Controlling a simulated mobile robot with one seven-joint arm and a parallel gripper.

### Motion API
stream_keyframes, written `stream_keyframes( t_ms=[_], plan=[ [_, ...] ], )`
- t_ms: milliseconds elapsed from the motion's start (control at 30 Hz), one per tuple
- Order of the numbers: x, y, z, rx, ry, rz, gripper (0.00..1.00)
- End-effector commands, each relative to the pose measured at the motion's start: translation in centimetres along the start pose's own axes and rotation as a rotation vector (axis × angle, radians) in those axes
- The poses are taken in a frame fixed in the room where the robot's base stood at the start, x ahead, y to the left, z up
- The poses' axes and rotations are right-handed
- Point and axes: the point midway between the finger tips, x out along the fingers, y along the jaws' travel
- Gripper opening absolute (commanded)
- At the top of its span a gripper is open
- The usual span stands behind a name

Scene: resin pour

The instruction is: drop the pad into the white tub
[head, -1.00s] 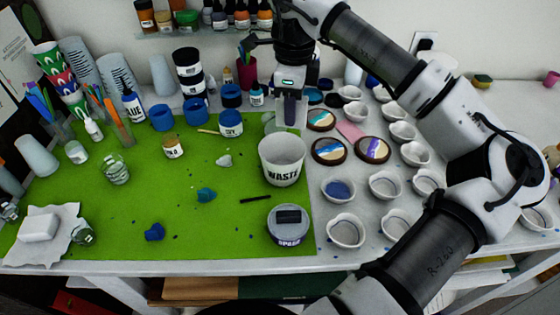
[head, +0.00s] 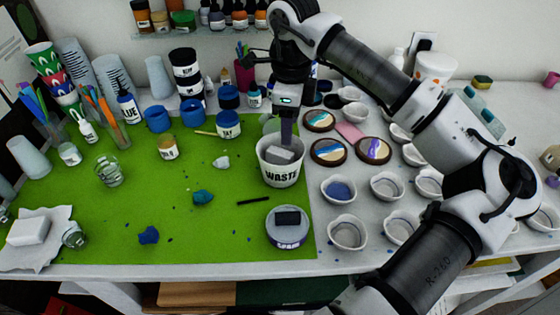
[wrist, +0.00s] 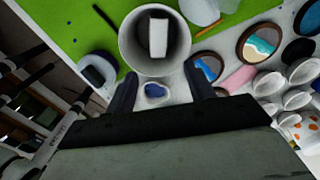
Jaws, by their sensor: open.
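The white tub (head: 283,178), marked WASTE, stands upright at the right edge of the green mat. The pad (head: 281,155), a pale grey-white block, lies inside the tub, below its rim. In the wrist view the pad (wrist: 158,38) shows its white face and a dark edge within the tub's round wall (wrist: 128,45). My gripper (head: 287,136) is just above the back of the tub, pointing down. In the wrist view my gripper (wrist: 160,90) has its fingers apart with nothing between them.
A lidded grey tub (head: 289,235) with a dark block on top stands in front of the waste tub. Round painted coasters (head: 328,151) and several small cups (head: 387,186) stand to the right.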

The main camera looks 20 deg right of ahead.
Motion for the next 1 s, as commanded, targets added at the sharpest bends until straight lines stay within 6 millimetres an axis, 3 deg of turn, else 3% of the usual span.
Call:
stream_keyframes(
  t_ms=[267,700,1000],
  plan=[
    [-1.0,-0.1,0.0,0.001,0.002,-0.001,0.54],
    [-10.6,0.0,0.0,0.002,0.001,-0.004,0.54],
    [-13.6,0.0,0.0,0.001,0.001,0.0,0.54]
  ],
)
